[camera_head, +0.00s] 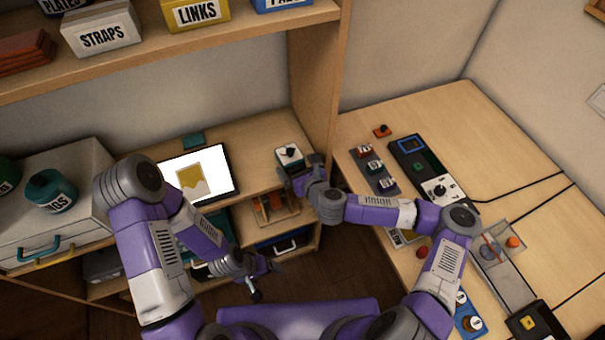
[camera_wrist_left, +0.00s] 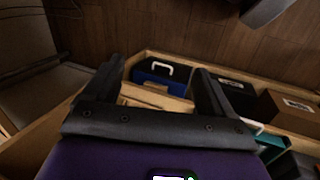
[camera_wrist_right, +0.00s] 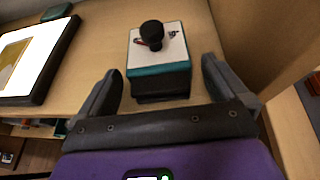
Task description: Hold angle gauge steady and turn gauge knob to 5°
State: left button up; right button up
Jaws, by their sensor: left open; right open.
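The angle gauge (camera_head: 289,155) appears to be the small box on the wooden shelf top beside the upright panel. In the right wrist view the gauge (camera_wrist_right: 160,75) has a white top with small red and dark marks, a black knob (camera_wrist_right: 151,36), and a teal and dark body. The dial reading is too small to tell. My right gripper (camera_head: 297,170) is open just in front of the gauge, its fingers spread to either side with gaps. My left gripper (camera_head: 268,281) is open and empty, low in front of the shelf, pointing down towards lower bins in its wrist view.
A tablet (camera_head: 205,172) stands left of the gauge. The wooden upright (camera_head: 318,90) rises close on the gauge's right. A blue bin (camera_wrist_left: 158,74) and other boxes sit on the lower shelf. A table (camera_head: 450,110) at right carries a dark panel with a white dial and several parts.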

jog(key=shift+w+a+f, duration=0.2)
jog(key=shift+w, duration=0.2)
jog(key=shift+c, duration=0.3)
